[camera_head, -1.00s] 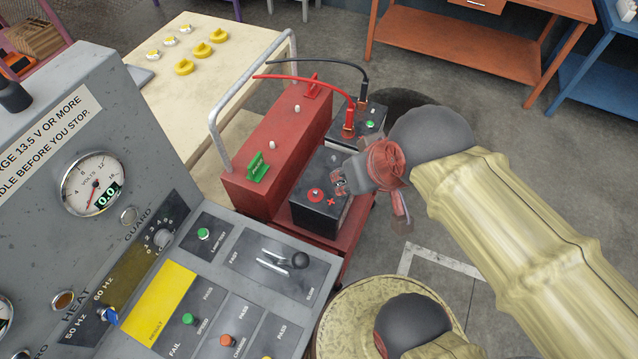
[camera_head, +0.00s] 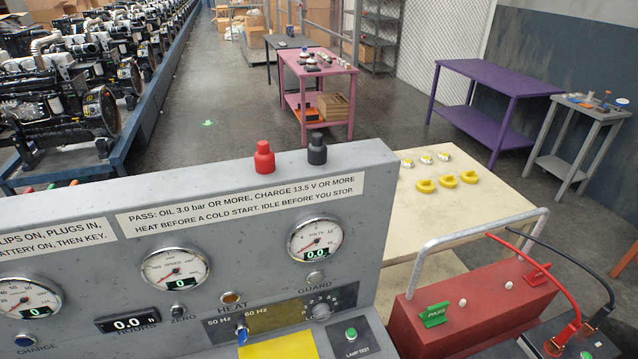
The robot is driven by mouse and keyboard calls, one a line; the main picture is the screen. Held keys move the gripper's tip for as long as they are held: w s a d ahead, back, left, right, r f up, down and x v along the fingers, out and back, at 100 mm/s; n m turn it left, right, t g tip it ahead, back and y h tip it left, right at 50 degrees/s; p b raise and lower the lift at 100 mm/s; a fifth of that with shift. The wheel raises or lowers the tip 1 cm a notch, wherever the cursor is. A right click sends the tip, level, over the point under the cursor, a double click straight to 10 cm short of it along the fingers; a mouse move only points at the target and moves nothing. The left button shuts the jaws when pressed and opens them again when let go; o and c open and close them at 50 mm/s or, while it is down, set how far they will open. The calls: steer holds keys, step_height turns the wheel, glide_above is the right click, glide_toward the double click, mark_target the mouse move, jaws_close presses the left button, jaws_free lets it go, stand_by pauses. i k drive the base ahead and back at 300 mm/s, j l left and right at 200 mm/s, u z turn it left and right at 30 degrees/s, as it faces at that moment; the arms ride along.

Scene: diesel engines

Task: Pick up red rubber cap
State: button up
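A red knob-like piece (camera_head: 264,157) stands upright on the top edge of the grey test panel (camera_head: 60,215), beside a similar black one (camera_head: 317,149). I cannot tell whether it is a rubber cap or a terminal post. A red clamp (camera_head: 556,345) on a red cable sits at the bottom right, by a battery cut off by the frame. No loose red cap shows. The round red piece on the nearer battery, seen earlier, is out of view. My gripper and arm are not in view.
The red box (camera_head: 470,308) with a grey handle (camera_head: 478,231) stands right of the panel. Behind it is a cream table (camera_head: 475,205) with several yellow pieces. A pink table (camera_head: 318,66), a purple bench (camera_head: 490,75) and engine rows (camera_head: 70,85) stand farther back, with open floor between.

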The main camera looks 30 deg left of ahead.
mark_target(265, 158)
steer(key=u, duration=1.75)
